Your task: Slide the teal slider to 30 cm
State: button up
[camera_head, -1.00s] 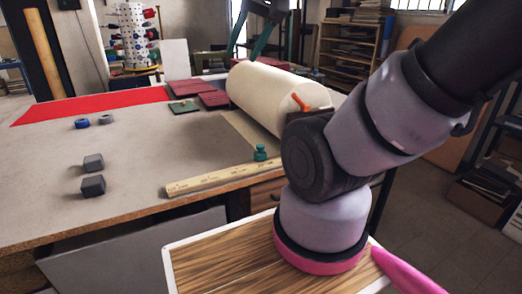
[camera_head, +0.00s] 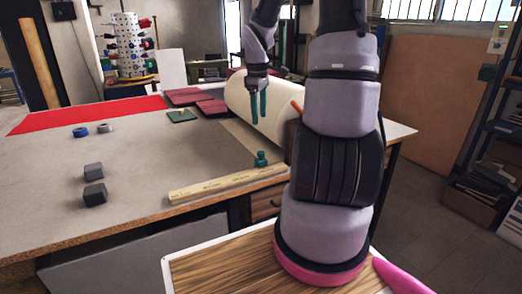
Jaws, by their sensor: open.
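The teal slider (camera_head: 261,159) is a small knobbed piece at the ruler, near its right part as seen. The wooden ruler (camera_head: 215,186) lies along the table's front edge; its markings are too small to read. My gripper (camera_head: 259,106) points down above the table, in front of the cream roll, with its teal fingers a little apart and empty. It is above the slider and not touching it. My arm hides the ruler's right end.
The cream roll (camera_head: 265,112) lies behind the slider. Dark red folded covers (camera_head: 184,96) and a green piece (camera_head: 182,116) lie behind left. Two dark blocks (camera_head: 94,183) and two small rings (camera_head: 80,132) sit on the left. The table (camera_head: 130,165) is bare between.

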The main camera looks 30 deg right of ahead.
aim_at(261, 152)
jog(key=shift+n, duration=0.8)
jog(key=f, duration=0.9)
jog(key=w+d+f, duration=0.1)
jog(key=f, duration=0.4)
jog(key=shift+w+d, duration=0.1)
jog(key=shift+c, duration=0.3)
grip_shut()
